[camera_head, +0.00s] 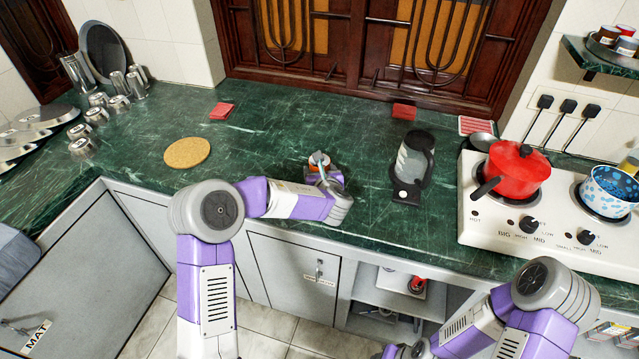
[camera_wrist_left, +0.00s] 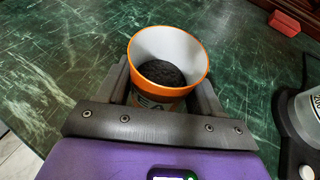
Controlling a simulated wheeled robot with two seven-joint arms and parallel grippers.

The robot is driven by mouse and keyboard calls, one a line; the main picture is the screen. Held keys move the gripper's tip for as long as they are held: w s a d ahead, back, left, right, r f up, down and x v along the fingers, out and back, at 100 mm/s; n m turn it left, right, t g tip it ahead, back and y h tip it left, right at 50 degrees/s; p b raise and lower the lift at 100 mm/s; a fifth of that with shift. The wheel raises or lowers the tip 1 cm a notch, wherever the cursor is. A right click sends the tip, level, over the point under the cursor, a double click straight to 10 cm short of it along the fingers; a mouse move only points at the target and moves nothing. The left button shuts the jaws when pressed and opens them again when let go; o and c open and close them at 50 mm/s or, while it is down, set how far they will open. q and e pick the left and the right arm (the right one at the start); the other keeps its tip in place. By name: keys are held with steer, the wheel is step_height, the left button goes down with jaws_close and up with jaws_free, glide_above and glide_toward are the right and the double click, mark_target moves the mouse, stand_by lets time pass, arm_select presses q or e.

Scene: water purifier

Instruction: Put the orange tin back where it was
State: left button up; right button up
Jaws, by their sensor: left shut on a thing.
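The orange tin (camera_wrist_left: 165,72) has an orange rim, a pale inside and dark contents. It is upright between the fingers of my left gripper (camera_wrist_left: 163,95), which is shut on it. In the head view the tin (camera_head: 319,158) shows small at the tip of my left gripper (camera_head: 321,168), over the middle of the counter. I cannot tell whether its base touches the counter. My right arm is at the lower right, and its fingers are out of the picture.
On the green counter (camera_head: 280,125) stand a round cork mat (camera_head: 187,153), red blocks (camera_head: 222,111) (camera_head: 404,111), and a glass jug (camera_head: 411,160) right of the tin. A stove (camera_head: 500,218) with a red pot (camera_head: 516,170) is at the right. Steel cups (camera_head: 97,116) are at the left.

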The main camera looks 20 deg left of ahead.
arm_select(q)
step_height(320, 180, down, 4)
steer(key=shift+r+b, duration=0.15)
steer(key=shift+b, duration=0.4)
steer(key=shift+r, duration=0.1)
steer(key=shift+f, duration=0.2)
steer(key=o, duration=1)
steer(key=shift+o, duration=0.2)
steer(key=shift+r, duration=0.1)
